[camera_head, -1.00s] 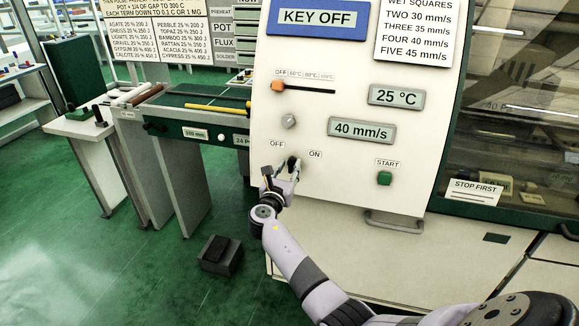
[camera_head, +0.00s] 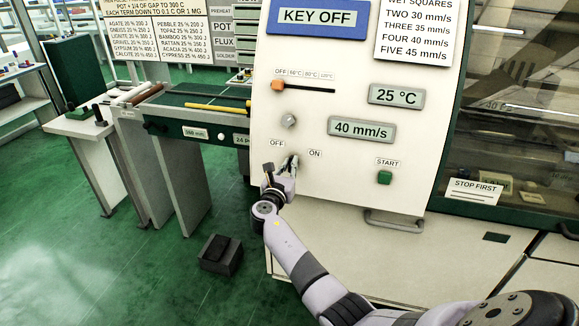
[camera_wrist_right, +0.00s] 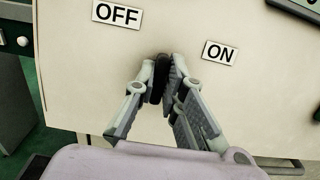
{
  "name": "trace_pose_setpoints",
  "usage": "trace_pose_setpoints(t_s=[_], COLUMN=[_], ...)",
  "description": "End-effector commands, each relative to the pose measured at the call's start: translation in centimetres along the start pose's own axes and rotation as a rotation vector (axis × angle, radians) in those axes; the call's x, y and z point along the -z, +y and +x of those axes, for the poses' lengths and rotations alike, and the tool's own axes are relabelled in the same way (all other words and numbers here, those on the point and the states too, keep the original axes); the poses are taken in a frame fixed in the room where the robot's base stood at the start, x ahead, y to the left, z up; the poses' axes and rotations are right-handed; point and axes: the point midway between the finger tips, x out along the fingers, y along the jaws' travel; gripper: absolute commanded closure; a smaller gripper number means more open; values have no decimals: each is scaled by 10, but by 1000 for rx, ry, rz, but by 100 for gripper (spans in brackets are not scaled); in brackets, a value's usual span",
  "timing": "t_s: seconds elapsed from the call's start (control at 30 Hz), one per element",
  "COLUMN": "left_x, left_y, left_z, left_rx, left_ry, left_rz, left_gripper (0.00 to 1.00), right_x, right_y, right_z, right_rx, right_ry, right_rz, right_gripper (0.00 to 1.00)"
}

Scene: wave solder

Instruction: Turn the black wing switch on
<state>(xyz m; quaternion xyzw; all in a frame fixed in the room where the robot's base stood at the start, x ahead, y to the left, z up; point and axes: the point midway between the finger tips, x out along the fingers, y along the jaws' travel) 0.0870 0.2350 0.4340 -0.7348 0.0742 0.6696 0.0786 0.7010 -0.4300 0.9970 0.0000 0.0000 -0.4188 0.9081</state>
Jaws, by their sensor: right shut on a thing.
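The black wing switch (camera_wrist_right: 158,78) shows in the right wrist view below and between the OFF label (camera_wrist_right: 117,14) and the ON label (camera_wrist_right: 219,53). My right gripper (camera_wrist_right: 165,68) is shut on it, with one finger on each side. The fingers hide part of the switch, so its exact angle is hard to read. In the head view my right gripper (camera_head: 289,163) is at the cream panel, just under the OFF and ON labels. The switch is mostly hidden there. The blue-framed display (camera_head: 317,18) reads KEY OFF. My left gripper is not in view.
Above the switch are a grey knob (camera_head: 289,121) and an orange slider (camera_head: 278,86). A green START button (camera_head: 384,178) is to the right, above a metal handle (camera_head: 394,222). A conveyor (camera_head: 190,135) stands left of the panel.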

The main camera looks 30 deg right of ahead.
Motion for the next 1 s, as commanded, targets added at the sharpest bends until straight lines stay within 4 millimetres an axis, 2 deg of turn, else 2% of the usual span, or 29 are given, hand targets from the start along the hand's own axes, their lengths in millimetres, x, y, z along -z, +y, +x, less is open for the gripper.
trace_pose_setpoints(t_s=[0.47,0.67,1.0], left_x=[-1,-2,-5], left_y=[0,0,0], left_z=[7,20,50], left_rx=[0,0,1], left_ry=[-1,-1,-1], left_rz=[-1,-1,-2], left_gripper=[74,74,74], right_x=[2,4,5], right_y=[0,0,0], right_z=[0,0,0], right_rx=[8,30,88], right_ry=[0,0,0], right_rz=[46,160,464], right_gripper=[100,100,100])
